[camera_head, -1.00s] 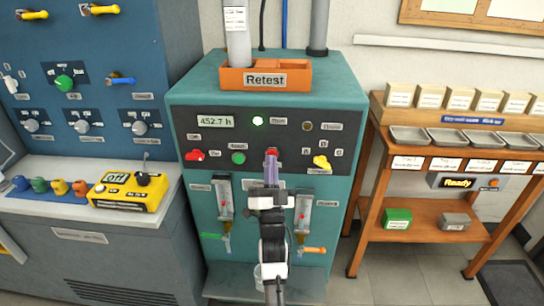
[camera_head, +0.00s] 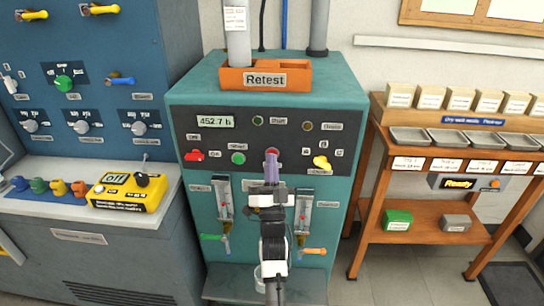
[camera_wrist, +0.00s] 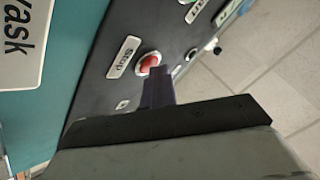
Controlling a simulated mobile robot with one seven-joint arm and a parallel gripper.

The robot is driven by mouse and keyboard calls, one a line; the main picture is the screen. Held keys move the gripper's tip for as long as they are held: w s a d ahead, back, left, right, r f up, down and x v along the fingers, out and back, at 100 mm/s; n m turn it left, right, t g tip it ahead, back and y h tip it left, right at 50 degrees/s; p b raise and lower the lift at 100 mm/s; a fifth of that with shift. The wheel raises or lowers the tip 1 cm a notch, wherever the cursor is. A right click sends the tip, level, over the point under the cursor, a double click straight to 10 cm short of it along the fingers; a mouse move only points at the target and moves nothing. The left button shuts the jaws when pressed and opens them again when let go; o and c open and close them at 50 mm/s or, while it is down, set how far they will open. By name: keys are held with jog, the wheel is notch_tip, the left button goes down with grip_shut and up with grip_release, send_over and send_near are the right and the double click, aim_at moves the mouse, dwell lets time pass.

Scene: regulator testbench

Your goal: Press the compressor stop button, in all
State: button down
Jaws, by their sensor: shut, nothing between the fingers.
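The red stop button (camera_wrist: 147,62) sits on the dark control panel (camera_head: 290,136), beside a label reading "Stop" (camera_wrist: 124,57) in the wrist view. In the head view only a sliver of the button (camera_head: 272,150) shows above my fingertips. My gripper (camera_wrist: 157,76) is shut and empty, its purple fingertips at the button's edge. They appear to touch it, but I cannot tell how far it is pushed in. The lamp (camera_head: 258,121) on the panel is dark, and the display (camera_head: 215,122) reads 452.7 h.
A green button (camera_head: 239,158), a red knob (camera_head: 194,155) and a yellow knob (camera_head: 321,162) flank my gripper on the same panel. Two flow tubes hang below it. An orange "Retest" tray (camera_head: 238,77) stands on the teal cabinet (camera_head: 340,85). A wooden bench (camera_head: 420,208) stands at the right.

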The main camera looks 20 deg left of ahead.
jog(key=shift+s, duration=0.1)
jog(key=shift+s+d, duration=0.25)
jog(key=shift+s, duration=0.5)
jog(key=shift+s, duration=0.1)
jog(key=s, duration=0.2)
jog(key=s+d, duration=0.1)
jog(key=s, duration=0.1)
jog(key=shift+s+d, duration=0.2)
jog(key=shift+s, duration=0.15)
dwell(0.6)
